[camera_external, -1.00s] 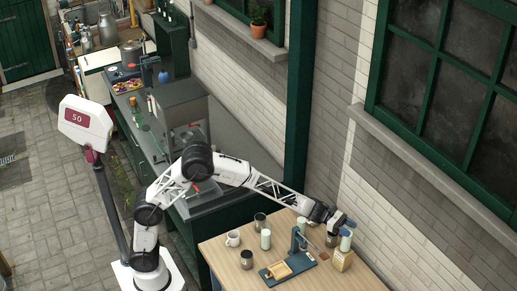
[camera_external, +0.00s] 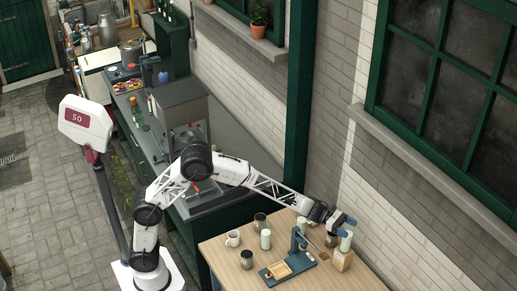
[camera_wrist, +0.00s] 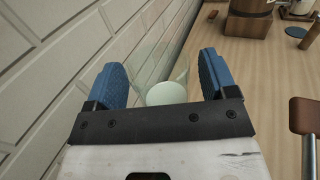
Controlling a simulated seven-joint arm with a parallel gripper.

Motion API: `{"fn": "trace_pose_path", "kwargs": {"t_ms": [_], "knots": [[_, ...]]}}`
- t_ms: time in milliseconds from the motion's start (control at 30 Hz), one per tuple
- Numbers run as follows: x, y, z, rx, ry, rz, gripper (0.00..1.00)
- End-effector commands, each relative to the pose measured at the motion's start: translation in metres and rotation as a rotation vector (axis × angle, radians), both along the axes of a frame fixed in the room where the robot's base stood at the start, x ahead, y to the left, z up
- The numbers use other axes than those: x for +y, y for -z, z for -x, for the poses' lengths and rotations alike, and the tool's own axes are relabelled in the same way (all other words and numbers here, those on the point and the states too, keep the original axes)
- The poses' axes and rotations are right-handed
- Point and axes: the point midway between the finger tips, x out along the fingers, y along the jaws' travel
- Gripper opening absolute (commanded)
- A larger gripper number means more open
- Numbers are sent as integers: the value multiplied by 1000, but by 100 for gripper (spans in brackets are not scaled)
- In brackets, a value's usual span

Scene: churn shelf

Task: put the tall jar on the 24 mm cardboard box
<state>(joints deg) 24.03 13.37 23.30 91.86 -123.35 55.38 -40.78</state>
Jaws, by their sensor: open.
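A pale green jar (camera_external: 346,241) stands upright on top of the cardboard box (camera_external: 342,261) at the right of the table, as far as the external view shows. My gripper (camera_external: 346,223) is at the jar's top with blue fingers. In the wrist view, the open fingers stand on either side of the jar's pale green round end (camera_wrist: 166,94), with gaps visible. A second pale green jar (camera_external: 265,240) stands further left on the table. I cannot tell which jar is taller. The box's printing is too small to read.
A blue press-like stand (camera_external: 298,243) with a wooden tray (camera_external: 279,270) stands left of the box. A dark can (camera_external: 331,239) is close beside the box. A white mug (camera_external: 233,239) and other dark cans are at the left. The brick wall (camera_wrist: 75,50) is close to my gripper.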

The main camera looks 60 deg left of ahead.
Motion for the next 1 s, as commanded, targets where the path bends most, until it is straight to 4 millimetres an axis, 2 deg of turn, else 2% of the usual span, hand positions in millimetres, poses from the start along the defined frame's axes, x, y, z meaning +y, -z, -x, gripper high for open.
{"fn": "trace_pose_path", "kwargs": {"t_ms": [167, 700, 1000], "knots": [[16, 0, 7, 1, -1, 0, 78], [89, 0, 36, 0, -2, 1, 78], [105, 0, 44, 0, 0, 0, 78]]}}
